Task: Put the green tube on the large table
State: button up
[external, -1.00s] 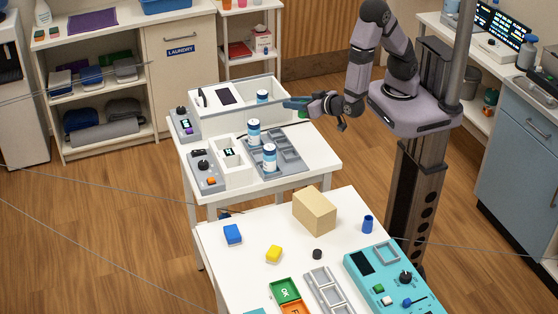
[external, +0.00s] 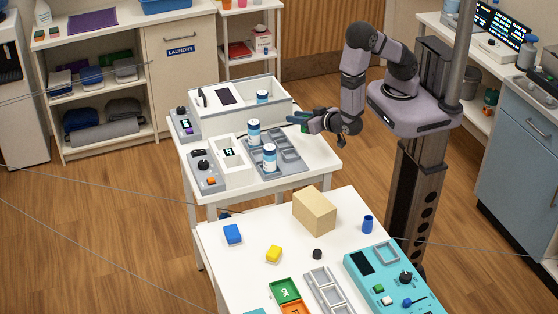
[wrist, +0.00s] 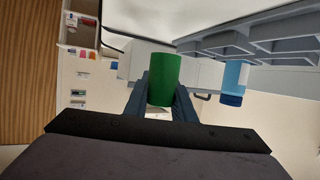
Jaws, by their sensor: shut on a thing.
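In the wrist view a green tube (wrist: 163,78) stands between the two dark fingers of my gripper (wrist: 162,92), which is shut on it. In the external view my gripper (external: 298,119) is at the right back part of the smaller white table (external: 318,160), beside the white open box; the tube is mostly hidden by the fingers there. A bigger-looking white table (external: 225,272) stands in front, with its near part cut off by the frame.
The front table holds a tan box (external: 314,210), a blue cup (external: 367,224), blue and yellow blocks, a black knob and a teal panel (external: 385,280). Its left part has bare room.

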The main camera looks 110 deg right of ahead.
aim_at(297, 136)
jog(key=shift+f, duration=0.25)
jog(key=shift+f, duration=1.8)
jog(key=shift+f, duration=0.1)
jog(key=shift+f, duration=0.1)
jog(key=o, duration=0.7)
jog(key=shift+o, duration=0.2)
jog(key=shift+a+r, duration=0.1)
jog(key=shift+r, duration=0.15)
jog(key=b+v, duration=0.2)
jog(key=v, duration=0.9)
jog(key=shift+s+a, duration=0.15)
jog(key=shift+a, duration=0.2)
jog(key=o, duration=0.4)
jog(key=shift+r, duration=0.1)
